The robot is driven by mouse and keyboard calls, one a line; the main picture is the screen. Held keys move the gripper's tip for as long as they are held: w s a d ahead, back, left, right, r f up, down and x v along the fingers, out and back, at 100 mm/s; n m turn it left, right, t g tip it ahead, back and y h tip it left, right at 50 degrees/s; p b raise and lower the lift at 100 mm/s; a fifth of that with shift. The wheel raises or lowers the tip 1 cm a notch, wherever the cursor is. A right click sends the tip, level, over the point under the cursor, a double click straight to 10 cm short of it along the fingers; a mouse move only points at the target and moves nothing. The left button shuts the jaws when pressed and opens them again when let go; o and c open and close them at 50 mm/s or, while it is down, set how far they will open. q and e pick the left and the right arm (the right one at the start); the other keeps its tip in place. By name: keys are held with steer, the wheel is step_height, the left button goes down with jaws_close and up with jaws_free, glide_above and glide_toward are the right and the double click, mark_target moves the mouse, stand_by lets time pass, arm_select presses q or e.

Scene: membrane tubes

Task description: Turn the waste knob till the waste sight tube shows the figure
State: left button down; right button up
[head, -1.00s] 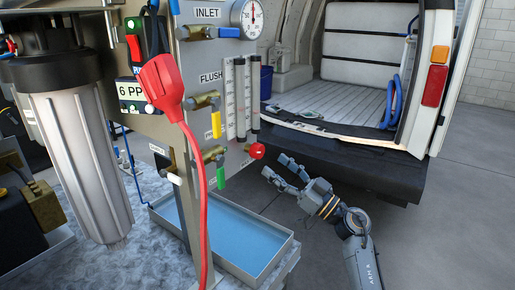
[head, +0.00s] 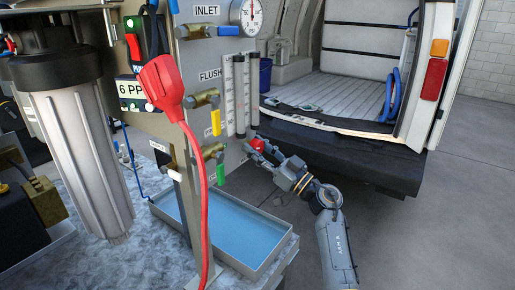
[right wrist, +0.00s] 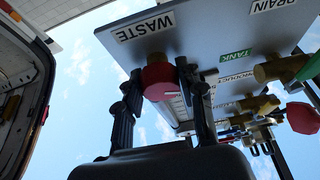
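The waste knob (head: 257,145) is red and sits at the panel's lower right edge. In the right wrist view the knob (right wrist: 159,80) is below the white WASTE label (right wrist: 145,25). My right gripper (head: 262,149) is at the knob, with one finger on each side of it. The fingers (right wrist: 160,82) sit very close to the knob's sides; whether they grip it is unclear. Upright sight tubes (head: 239,95) stand on the panel; the rightmost tube (head: 254,90) is above the knob. Their levels and figures are too small to read. My left gripper is not in view.
A red plug and cable (head: 162,88) hang in front of the panel. Yellow (head: 216,122) and green (head: 220,174) valve handles are left of the knob. A blue-bottomed tray (head: 275,262) lies below. The van's rear bumper (head: 350,160) is to the right.

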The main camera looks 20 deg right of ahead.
steer(key=shift+c, duration=1.1)
steer(key=shift+n, duration=0.4)
steer(key=n+g+y+b, duration=0.1)
steer(key=n, duration=0.2)
steer(key=n+g+y+b, duration=0.1)
steer(key=n, duration=0.2)
steer(key=shift+d+f+n+g+y, duration=0.1)
steer(key=shift+f+n+g+y, duration=0.05)
steer(key=shift+n+g+y, duration=0.2)
steer(key=n+g+b, duration=0.1)
steer(key=n+g, duration=0.1)
steer(key=n, duration=0.2)
steer(key=n+g+b, duration=0.1)
steer(key=n, duration=0.3)
steer(key=shift+g+y, duration=0.35)
steer(key=n+g+b, duration=0.1)
steer(key=n, duration=0.2)
steer(key=n+g+h, duration=0.1)
steer(key=n, duration=0.2)
steer(key=shift+r, duration=0.2)
steer(key=n+h, duration=0.1)
steer(key=n, duration=0.3)
steer(key=shift+g+h, duration=0.4)
steer(key=shift+n, duration=0.25)
